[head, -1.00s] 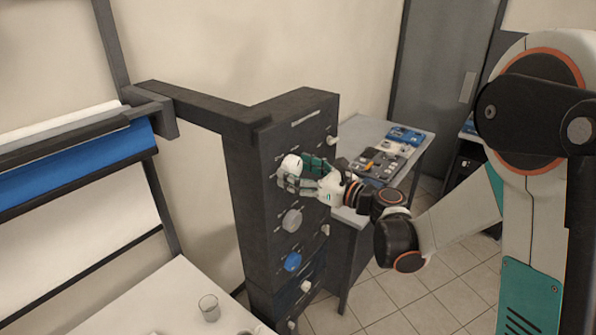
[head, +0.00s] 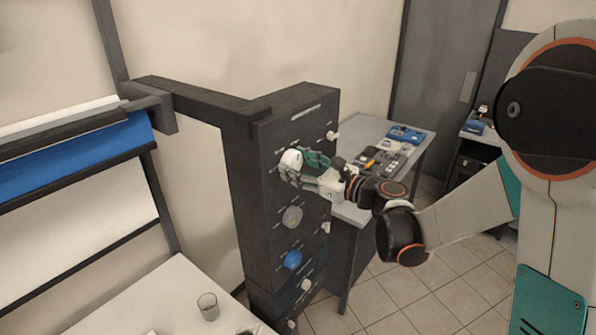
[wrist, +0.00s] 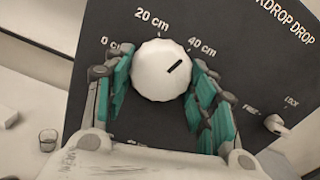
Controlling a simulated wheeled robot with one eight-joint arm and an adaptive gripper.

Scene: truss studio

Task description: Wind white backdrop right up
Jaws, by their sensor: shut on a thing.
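My gripper (head: 309,166) is shut on the white knob (head: 290,160) high on the dark control column (head: 247,190). In the wrist view its green-padded fingers (wrist: 160,88) stand on both sides of this white knob (wrist: 152,72). The knob's black mark points up and right, roughly toward the "40 cm" label; "0 cm" and "20 cm" lie further left. A white sheet (head: 75,225) hangs at the left below a blue roll (head: 75,157). A white roll (head: 60,118) lies behind and above the blue one.
A grey knob (head: 292,216) and a blue knob (head: 292,260) sit lower on the column. A small white switch (wrist: 276,124) marked "FREE" and "LOCK" is right of the held knob. A glass (head: 208,306) stands on the white table (head: 130,315). A tool-covered bench (head: 352,213) is behind my arm.

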